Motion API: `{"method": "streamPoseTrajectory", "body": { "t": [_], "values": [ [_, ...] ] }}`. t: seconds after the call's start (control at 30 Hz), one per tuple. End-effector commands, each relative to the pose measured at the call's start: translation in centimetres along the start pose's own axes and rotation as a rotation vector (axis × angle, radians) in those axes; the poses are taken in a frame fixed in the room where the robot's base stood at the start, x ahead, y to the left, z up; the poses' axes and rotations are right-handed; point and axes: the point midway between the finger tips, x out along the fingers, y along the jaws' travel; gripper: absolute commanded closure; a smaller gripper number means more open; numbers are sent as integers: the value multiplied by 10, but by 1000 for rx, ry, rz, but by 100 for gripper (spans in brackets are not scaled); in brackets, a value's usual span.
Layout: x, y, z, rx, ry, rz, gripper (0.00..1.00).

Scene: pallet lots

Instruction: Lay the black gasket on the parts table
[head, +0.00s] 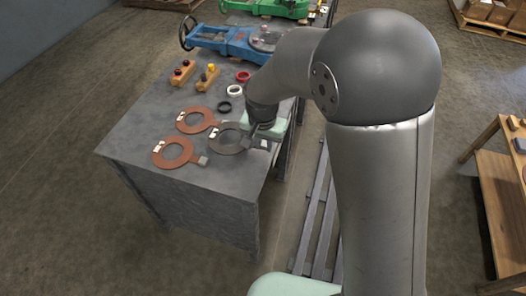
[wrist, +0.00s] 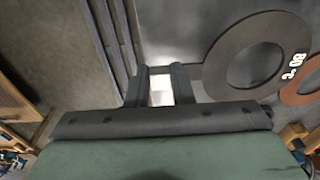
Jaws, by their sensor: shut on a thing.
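The black gasket (head: 217,139) is a flat dark ring with a white mark and a tab. It is at the right edge of the grey parts table (head: 215,185), level with the tabletop. In the wrist view, the gasket (wrist: 224,57) lies to the right of my gripper (wrist: 160,78), its tab reaching toward the fingers. My gripper (head: 250,138) is shut on that tab at the table edge. The arm partly hides this spot in the head view. I cannot tell whether the gasket touches the tabletop or hangs just above it.
Two red-brown gaskets (head: 160,163) (head: 182,125) lie to the left of the black one. Small black (head: 219,107), white (head: 234,95) and red rings lie behind, with two wooden button blocks (head: 182,74) and a blue valve (head: 215,40). A slatted pallet (head: 316,205) lies beside the table.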

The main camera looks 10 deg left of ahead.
Motion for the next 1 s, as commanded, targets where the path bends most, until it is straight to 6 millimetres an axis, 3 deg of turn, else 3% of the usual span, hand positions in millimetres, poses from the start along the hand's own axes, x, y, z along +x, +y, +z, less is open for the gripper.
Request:
{"method": "streamPoseTrajectory", "body": {
  "t": [0.23, 0.63, 0.67, 0.7, 1.0],
  "values": [
    [34, -1, 9, 0, -2, 2, 100],
    [40, -1, 9, 0, 0, 0, 100],
    [38, -1, 9, -1, 0, 0, 71],
    [38, -1, 9, -1, -1, 0, 60],
    [36, -1, 9, -1, -1, 0, 57]
  ]
}}
